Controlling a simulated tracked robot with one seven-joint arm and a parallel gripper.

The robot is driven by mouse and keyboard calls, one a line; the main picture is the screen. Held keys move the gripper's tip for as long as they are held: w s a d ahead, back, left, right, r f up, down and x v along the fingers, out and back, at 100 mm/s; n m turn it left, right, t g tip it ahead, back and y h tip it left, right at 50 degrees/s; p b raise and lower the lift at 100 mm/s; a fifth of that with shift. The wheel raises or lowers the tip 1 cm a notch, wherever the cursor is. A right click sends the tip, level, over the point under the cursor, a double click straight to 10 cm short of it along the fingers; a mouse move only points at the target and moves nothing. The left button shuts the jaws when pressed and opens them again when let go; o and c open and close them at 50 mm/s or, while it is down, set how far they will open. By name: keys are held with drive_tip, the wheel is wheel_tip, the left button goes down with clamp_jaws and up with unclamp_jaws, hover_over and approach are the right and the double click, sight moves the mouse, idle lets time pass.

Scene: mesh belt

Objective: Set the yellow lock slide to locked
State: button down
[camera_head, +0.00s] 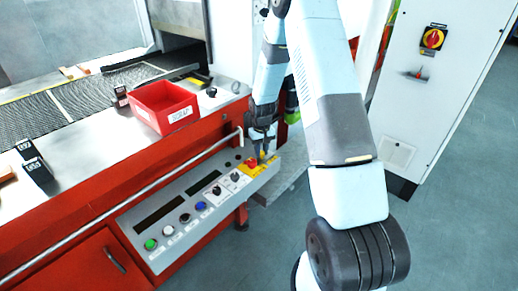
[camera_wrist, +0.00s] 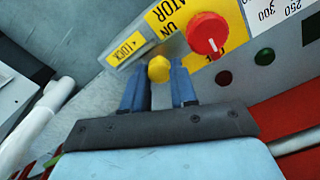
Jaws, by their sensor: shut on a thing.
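The yellow lock slide's knob (camera_wrist: 158,69) shows in the wrist view between the two blue fingers of my gripper (camera_wrist: 158,78). My gripper is shut on this knob. A yellow label reading LOCK (camera_wrist: 125,48) lies up and left of the knob, and another label part reading UN (camera_wrist: 165,22) lies above it. The slide's track is mostly hidden by the knob and fingers, so I cannot tell its exact setting. In the head view my gripper (camera_head: 263,152) is down at the right end of the grey control panel (camera_head: 140,205), over the yellow plate (camera_head: 262,171).
A red knob (camera_wrist: 206,33) sits close right of the fingers. Further along the panel are black selectors (camera_head: 217,190) and several push buttons (camera_head: 150,244). A red bin (camera_head: 163,104) stands on the machine top. A rail (camera_head: 130,191) runs behind the panel.

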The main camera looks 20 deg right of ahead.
drive_tip(key=shift+s+a, duration=0.15)
drive_tip(key=shift+a, duration=0.1)
drive_tip(key=c, duration=0.9)
unclamp_jaws()
drive_tip(key=shift+r, duration=3.95)
